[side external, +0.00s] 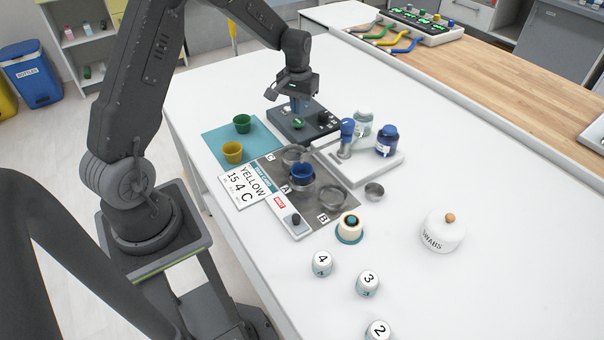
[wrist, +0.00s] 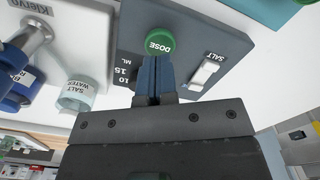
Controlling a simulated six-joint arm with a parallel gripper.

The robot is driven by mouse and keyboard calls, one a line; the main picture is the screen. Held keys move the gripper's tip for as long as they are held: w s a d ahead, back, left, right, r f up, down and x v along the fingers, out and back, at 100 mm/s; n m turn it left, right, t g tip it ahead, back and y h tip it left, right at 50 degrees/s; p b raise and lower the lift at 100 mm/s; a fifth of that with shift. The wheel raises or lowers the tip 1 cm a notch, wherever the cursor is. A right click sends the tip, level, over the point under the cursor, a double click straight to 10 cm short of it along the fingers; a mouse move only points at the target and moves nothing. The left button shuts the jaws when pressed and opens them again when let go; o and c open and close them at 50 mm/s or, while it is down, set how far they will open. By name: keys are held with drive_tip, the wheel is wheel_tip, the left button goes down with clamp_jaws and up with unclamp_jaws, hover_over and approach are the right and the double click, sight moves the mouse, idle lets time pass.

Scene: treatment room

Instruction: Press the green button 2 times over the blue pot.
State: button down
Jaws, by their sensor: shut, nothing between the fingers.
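The green button (wrist: 160,41), labelled DOSE, is on a dark grey dosing panel (wrist: 122,45) and also shows in the side view (side external: 298,124). My gripper (wrist: 154,60) is shut and empty, its blue fingertips beside the lower edge of the button in the wrist view. In the side view my gripper (side external: 299,112) hangs just above the panel near the button. I cannot tell whether the fingertips touch it. The blue pot (side external: 303,173) stands upright on the metal plate (side external: 318,210) between marks A and C, apart from my gripper; its inside is not clear.
A white stand (side external: 385,165) with a blue-handled tap (side external: 347,130) and bottles (side external: 387,140) is right of the panel. Green (side external: 242,124) and yellow (side external: 232,152) pots stand on a teal mat (side external: 215,135). A white switch (wrist: 206,70) labelled SALT is near the button.

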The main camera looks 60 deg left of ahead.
wheel_tip(320, 180, up, 6)
drive_tip(key=shift+f, duration=0.2)
idle(0.4)
drive_tip(key=s+d+r+m+t, duration=0.3)
drive_tip(key=s+d+r, duration=0.7)
drive_tip(key=d+r, duration=0.3)
drive_tip(key=s+d+m+t, duration=0.2)
drive_tip(key=s+d, duration=0.5)
drive_tip(key=s, duration=0.6)
drive_tip(key=shift+s+r+m+t, duration=0.25)
drive_tip(key=shift+r+m+t, duration=0.1)
drive_tip(key=shift+m, duration=0.15)
drive_tip(key=c, duration=1.9)
unclamp_jaws()
